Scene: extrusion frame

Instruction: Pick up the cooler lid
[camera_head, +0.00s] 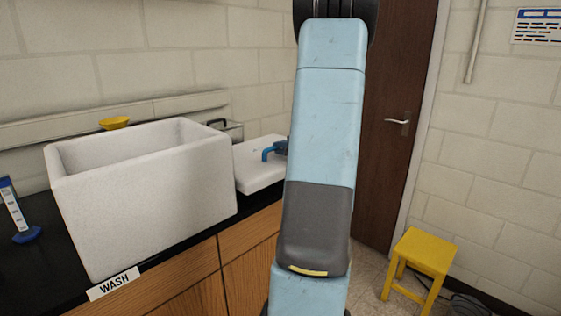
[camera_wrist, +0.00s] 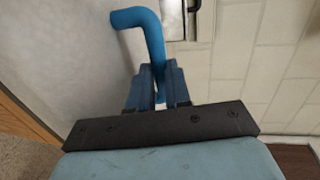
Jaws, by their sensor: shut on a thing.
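The cooler lid (camera_head: 256,174) is a white slab with a bent blue handle (camera_head: 268,152), right of the open white cooler box (camera_head: 150,200) in the head view. In the wrist view the handle (camera_wrist: 148,35) bends down between my fingers, and the pale lid surface (camera_wrist: 75,60) fills the left. My gripper (camera_wrist: 158,80) is shut on the handle. In the head view my arm hides most of the gripper and the lid's right end. I cannot tell whether the lid touches the counter.
The cooler stands on a black counter (camera_head: 40,265) with wooden doors and a WASH label (camera_head: 114,284). A yellow bowl-like piece (camera_head: 115,123) is behind it, a blue-based cylinder (camera_head: 18,212) at left. A yellow stool (camera_head: 425,250) stands right, near a brown door (camera_head: 400,90).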

